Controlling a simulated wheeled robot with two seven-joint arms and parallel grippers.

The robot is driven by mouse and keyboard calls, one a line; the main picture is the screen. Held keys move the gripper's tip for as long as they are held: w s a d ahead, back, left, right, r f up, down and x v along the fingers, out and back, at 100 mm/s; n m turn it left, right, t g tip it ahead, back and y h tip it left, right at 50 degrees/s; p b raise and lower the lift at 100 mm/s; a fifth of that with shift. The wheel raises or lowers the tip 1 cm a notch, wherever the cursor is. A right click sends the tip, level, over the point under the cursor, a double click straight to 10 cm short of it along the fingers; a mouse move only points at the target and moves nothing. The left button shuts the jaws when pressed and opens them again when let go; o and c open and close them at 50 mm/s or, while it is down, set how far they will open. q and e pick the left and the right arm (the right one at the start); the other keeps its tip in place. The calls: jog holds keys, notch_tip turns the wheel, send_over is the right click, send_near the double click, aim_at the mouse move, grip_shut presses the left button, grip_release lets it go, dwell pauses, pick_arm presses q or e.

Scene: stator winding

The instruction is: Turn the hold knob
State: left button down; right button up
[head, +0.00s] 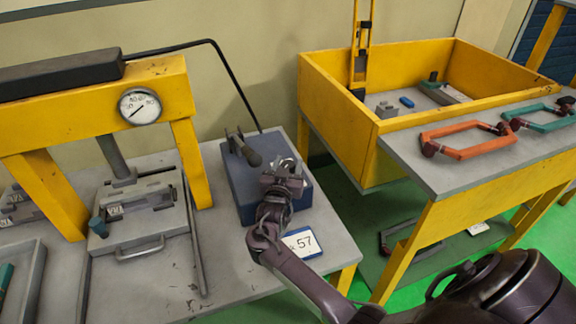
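A blue-grey box (240,183) stands at the right end of the grey bench. A dark lever-like handle (243,150) sticks up from its top, tilted. My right gripper (284,170) is over the right part of the box top, with its arm coming in from the lower right. A small light metal rounded part (290,163) shows just at the fingertips. The gripper hides most of what lies under it, so I cannot tell the hold knob clearly, nor whether the fingers touch it or are closed. My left gripper is out of view.
A yellow press frame (185,150) with a round gauge (140,106) stands left of the box. A white card reading 57 (303,243) is at the bench's front. A yellow bin (330,115) and a side table with orange (467,141) and green frames stand right.

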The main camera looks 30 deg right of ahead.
jog(key=shift+o, duration=1.1)
jog(key=b+v, duration=0.1)
jog(key=v, duration=0.5)
jog(key=shift+s+a, duration=0.25)
jog(key=shift+a, duration=0.05)
jog(key=shift+s+a, duration=0.4)
